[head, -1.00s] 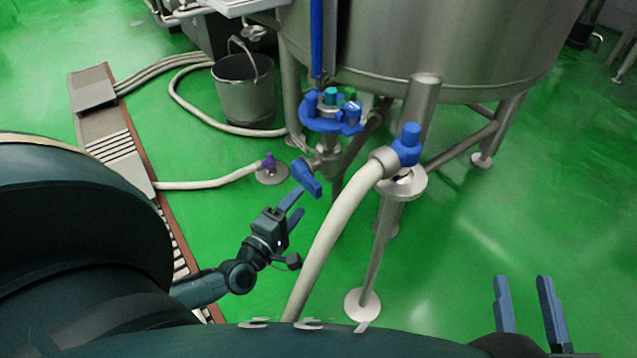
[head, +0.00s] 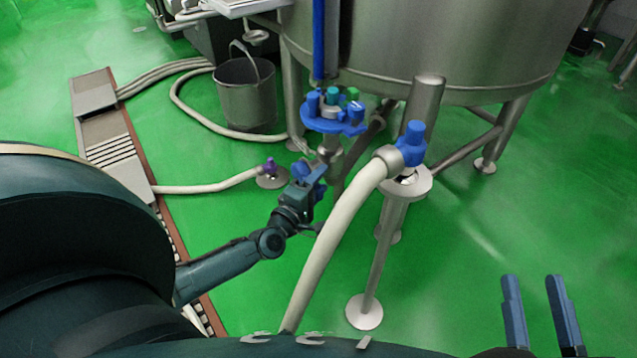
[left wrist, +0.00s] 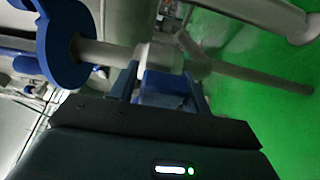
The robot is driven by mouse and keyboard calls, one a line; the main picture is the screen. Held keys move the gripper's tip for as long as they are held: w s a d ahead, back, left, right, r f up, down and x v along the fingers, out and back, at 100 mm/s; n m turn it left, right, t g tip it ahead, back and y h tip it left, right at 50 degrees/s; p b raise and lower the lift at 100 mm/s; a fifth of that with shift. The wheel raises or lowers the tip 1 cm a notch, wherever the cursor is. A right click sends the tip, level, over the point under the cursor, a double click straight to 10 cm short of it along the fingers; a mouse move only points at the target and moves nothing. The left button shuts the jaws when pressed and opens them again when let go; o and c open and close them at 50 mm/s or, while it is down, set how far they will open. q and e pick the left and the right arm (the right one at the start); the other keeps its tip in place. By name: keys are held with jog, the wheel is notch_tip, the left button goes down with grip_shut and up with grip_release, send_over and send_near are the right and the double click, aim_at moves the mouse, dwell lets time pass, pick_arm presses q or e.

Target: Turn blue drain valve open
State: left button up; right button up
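The blue drain valve handle (head: 302,168) sits on the pipe below the tank outlet and is largely hidden by my left gripper in the head view. My left gripper (head: 308,181) is at the handle. In the left wrist view, the blue handle (left wrist: 165,84) lies between the two fingers of my left gripper (left wrist: 162,80), which stand apart on either side of it. I see no clear sign of a firm grip. My right gripper (head: 540,308) is open and empty at the lower right, far from the valve.
A pale hose (head: 335,235) with a blue-capped fitting (head: 412,143) runs just right of my left gripper. A blue ring-shaped part (head: 335,120) is above the valve. A metal bucket (head: 246,98) and a purple-topped floor fitting (head: 270,168) are to the left. Green floor is open at right.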

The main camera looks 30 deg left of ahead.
pick_arm(q)
grip_shut()
